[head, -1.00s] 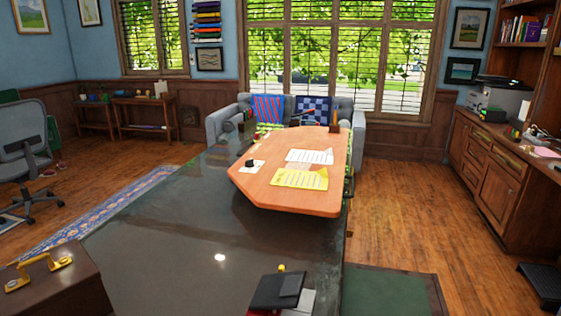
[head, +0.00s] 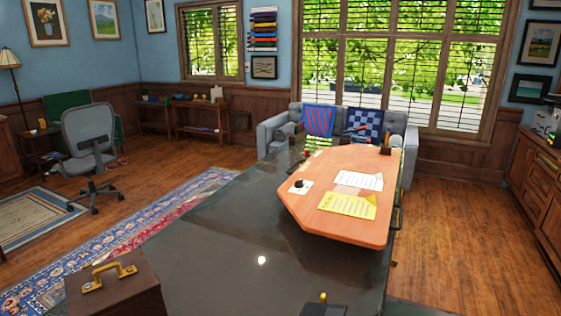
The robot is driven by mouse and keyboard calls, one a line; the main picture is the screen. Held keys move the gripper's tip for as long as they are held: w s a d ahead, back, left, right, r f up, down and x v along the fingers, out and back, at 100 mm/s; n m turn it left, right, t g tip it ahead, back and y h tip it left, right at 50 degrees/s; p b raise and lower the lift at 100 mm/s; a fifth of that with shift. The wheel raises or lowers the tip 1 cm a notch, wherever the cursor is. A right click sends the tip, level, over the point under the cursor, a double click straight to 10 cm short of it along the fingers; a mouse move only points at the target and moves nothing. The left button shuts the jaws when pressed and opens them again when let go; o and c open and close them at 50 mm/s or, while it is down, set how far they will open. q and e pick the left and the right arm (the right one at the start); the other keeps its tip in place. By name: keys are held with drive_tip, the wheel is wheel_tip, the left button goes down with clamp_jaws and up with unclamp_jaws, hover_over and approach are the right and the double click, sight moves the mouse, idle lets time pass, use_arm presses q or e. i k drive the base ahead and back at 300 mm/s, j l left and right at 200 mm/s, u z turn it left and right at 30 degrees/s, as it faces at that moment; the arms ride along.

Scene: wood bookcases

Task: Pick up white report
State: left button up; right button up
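A white report (head: 358,181) lies flat on the orange wooden board (head: 300,220) at the far end of the dark desk. A yellow sheet (head: 347,206) lies just in front of it, and a tan piece lies between the two. A smaller white paper with a dark round object on it (head: 299,185) is to their left. Neither of my grippers shows in the head view.
The dark glossy desk (head: 215,250) fills the middle foreground. A brown case with a brass handle (head: 118,283) stands at its near left. An office chair (head: 88,150) is at the left, a wooden cabinet (head: 535,185) at the right. Wood floor (head: 450,240) is clear right of the desk.

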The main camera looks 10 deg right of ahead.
sight(374, 182)
drive_tip(key=k+l+z, duration=0.2)
drive_tip(key=l, duration=0.45)
drive_tip(key=k+l+z, duration=0.15)
drive_tip(key=l, duration=0.55)
drive_tip(key=l+z, duration=0.2)
drive_tip(key=l, duration=0.5)
drive_tip(key=i+l+u, duration=0.3)
drive_tip(key=i+l, duration=0.25)
drive_tip(key=i+l+u, duration=0.3)
drive_tip(key=i+l, duration=0.15)
drive_tip(key=l, duration=0.2)
drive_tip(key=i+l+u, duration=0.15)
drive_tip(key=l, duration=0.25)
drive_tip(key=i+l+u, duration=0.1)
drive_tip(key=i+l, duration=0.15)
drive_tip(key=l, duration=0.15)
drive_tip(key=i+l+u, duration=0.15)
drive_tip(key=l, duration=0.25)
